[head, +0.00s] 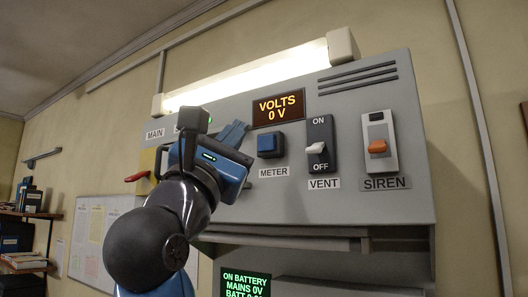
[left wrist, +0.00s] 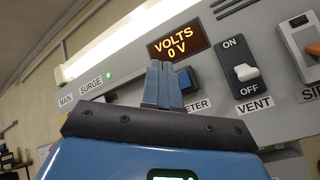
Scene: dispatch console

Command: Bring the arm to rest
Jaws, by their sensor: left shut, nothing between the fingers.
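My left gripper (head: 234,133) is raised in front of the left half of the grey console panel (head: 300,103), with its blue fingers together and nothing between them. In the left wrist view its fingertips (left wrist: 161,68) overlap the left side of the blue meter button (left wrist: 189,78). In the head view the fingers are left of that blue button (head: 270,144); I cannot tell whether they touch the panel. My left arm hides part of the panel's left side. My right gripper is not in view.
The vent switch (head: 317,147) and the orange siren switch (head: 378,147) are to the right. A red lever (head: 137,176) sticks out at the left. The volts display (head: 278,111) reads 0 V. A green-lettered screen (head: 245,284) is below. A lit lamp (head: 255,77) runs along the top.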

